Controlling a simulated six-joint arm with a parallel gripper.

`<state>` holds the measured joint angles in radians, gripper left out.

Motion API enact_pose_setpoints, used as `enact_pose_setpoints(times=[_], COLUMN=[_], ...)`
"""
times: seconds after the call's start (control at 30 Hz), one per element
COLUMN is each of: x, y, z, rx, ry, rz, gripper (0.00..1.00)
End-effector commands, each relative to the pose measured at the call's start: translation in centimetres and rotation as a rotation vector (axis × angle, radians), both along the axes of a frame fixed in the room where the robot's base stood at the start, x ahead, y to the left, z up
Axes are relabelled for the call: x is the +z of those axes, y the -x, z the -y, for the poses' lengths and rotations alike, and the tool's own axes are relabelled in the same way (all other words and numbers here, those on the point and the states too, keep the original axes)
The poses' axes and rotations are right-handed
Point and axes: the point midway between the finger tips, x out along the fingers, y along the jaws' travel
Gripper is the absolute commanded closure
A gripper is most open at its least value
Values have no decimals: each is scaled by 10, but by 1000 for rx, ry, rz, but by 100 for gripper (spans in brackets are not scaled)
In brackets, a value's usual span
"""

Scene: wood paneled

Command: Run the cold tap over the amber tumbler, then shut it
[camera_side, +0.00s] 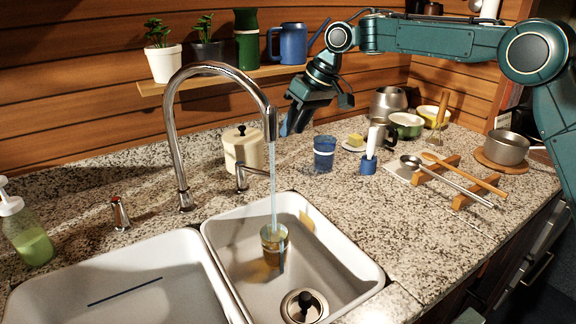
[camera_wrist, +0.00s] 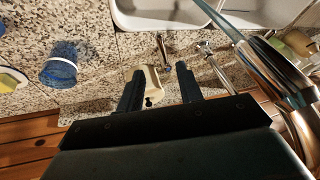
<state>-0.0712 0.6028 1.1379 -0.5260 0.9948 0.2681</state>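The amber tumbler (camera_side: 273,246) stands in the right basin (camera_side: 345,262). A thin stream of water (camera_side: 274,195) runs from the chrome spout (camera_side: 215,69) down into it. A chrome tap lever (camera_side: 242,180) stands behind that basin, near the cream canister (camera_side: 244,150); a second one with an orange-red mark (camera_side: 120,213) is left of the spout. My gripper (camera_side: 290,128) hangs above the counter, right of the spout's outlet. In the wrist view my gripper (camera_wrist: 158,84) has its fingers apart and empty. The canister (camera_wrist: 151,84) shows between them, further off. The tumbler is not clear in that view.
A blue tumbler (camera_side: 324,153) stands on the counter right of the canister. The tall spout (camera_wrist: 288,78) arches beside my gripper. A shelf (camera_side: 240,76) with plants, a green flask and a blue jug is behind. Bowls, a pot and utensils on a rack crowd the right.

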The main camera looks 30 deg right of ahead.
Motion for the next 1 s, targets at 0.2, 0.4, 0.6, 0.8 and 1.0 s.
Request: enact_pose_setpoints(times=[0.2,0.4,0.6,0.8,1.0], x=[-5,-7,-19,-42,-70], y=[-5,-6,-9,-16,-25], z=[-2,-3,-7,-15,-23], rx=[7,6,5,6,5], ry=[-2,-2,-2,-2,-1], rz=[-3,-4,-4,-5,-6], gripper=[64,64,64,64,64])
